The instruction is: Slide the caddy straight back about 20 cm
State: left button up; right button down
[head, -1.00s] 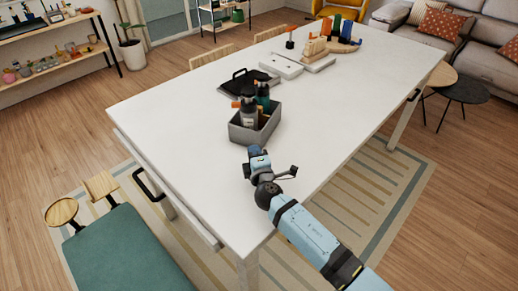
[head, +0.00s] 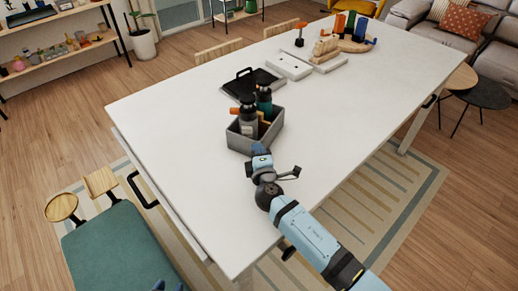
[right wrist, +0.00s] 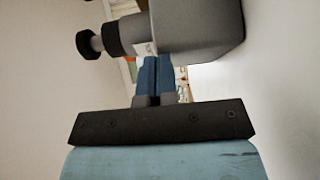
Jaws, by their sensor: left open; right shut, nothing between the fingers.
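The grey caddy (head: 240,143) stands upright on the white table (head: 330,135) near its front side, holding dark bottles (head: 264,100) and orange-topped items. In the right wrist view the caddy's grey wall (right wrist: 205,30) is just beyond the fingertips, with a dark bottle cap (right wrist: 90,45) to its left. My right gripper (head: 260,150) is shut and empty, its tips at the caddy's near wall; whether they touch cannot be told. Its blue fingers lie together in the right wrist view (right wrist: 152,75). My left gripper (head: 168,286) just shows at the bottom edge, open, away from the caddy.
A black tray (head: 253,83) lies close behind the caddy. White boards (head: 289,66) and a wooden stand with coloured items (head: 350,40) are further back. The table's right half is mostly clear. A green bench (head: 120,250) stands at the near left.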

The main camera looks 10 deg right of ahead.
jog(key=shift+w+d+f+b, duration=0.1)
jog(key=shift+w+d+b, duration=0.55)
jog(key=shift+w+d, duration=0.2)
jog(key=shift+w, duration=0.15)
